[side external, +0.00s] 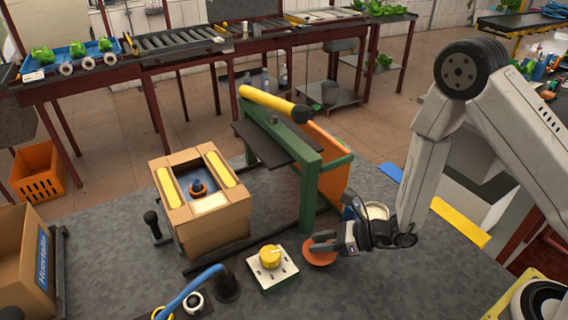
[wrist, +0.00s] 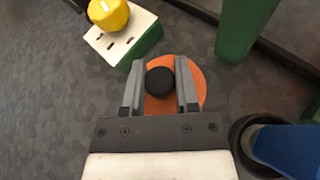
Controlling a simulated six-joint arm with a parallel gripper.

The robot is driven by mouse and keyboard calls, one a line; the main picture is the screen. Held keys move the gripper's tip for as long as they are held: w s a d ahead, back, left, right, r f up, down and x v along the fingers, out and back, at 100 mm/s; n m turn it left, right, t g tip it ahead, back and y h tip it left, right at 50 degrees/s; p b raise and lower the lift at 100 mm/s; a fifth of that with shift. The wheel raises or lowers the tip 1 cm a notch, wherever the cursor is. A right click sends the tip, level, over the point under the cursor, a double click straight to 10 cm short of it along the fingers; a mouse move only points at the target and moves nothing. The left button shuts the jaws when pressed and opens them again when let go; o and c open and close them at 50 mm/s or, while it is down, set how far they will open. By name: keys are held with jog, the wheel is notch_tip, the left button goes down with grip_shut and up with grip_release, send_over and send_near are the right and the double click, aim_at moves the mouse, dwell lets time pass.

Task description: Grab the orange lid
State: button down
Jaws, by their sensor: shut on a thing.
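The orange lid (side external: 316,258) is a flat round disc on the grey table, right of the box with the yellow knob. In the wrist view the orange lid (wrist: 197,82) has a black round knob (wrist: 160,82) at its middle. My gripper (wrist: 160,75) is over the lid, with its two grey fingers shut on the black knob, one on each side. My gripper (side external: 322,240) also shows in the side view, low over the lid and covering part of it. The lid appears to lie flat; whether it touches the table is hard to tell.
A white and green box with a yellow knob (side external: 270,256) stands left of the lid. A green frame (side external: 311,190) with an orange panel rises behind. A dark round container with a blue part (wrist: 285,148) is close on the right in the wrist view. A cardboard box (side external: 200,207) stands further left.

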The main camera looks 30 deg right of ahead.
aim_at(321, 241)
jog(key=shift+r, duration=4.15)
